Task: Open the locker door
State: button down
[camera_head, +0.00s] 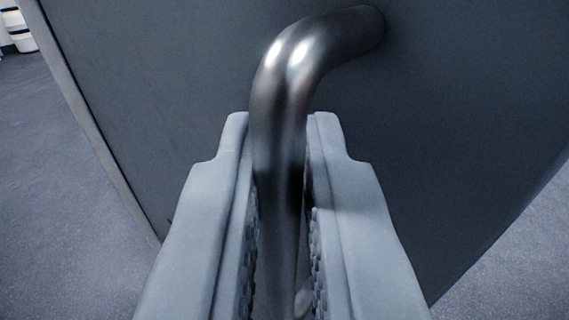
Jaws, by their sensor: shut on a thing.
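The locker door (160,110) is a flat dark grey panel that fills most of the view and looks tilted in the picture. A shiny metal bar handle (285,85) bends out from the door near the top and runs down between the fingers. My gripper (280,150) is shut on the handle, with one pale grey finger on each side of it. The handle's lower end is hidden between the fingers. The locker's inside is not in view.
Grey floor (50,190) shows to the left of the door's edge, and more floor (510,260) shows at the lower right. White objects with dark bands (20,32) stand at the far upper left, cut off by the frame.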

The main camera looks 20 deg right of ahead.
jog(key=shift+s+a, duration=0.2)
jog(key=shift+a, duration=0.4)
jog(key=shift+s+a, duration=0.15)
jog(key=shift+a, duration=0.4)
jog(key=c, duration=1.6)
grip_release()
jog(key=v, duration=1.7)
jog(key=shift+s+a, duration=0.1)
jog(key=shift+a, duration=0.05)
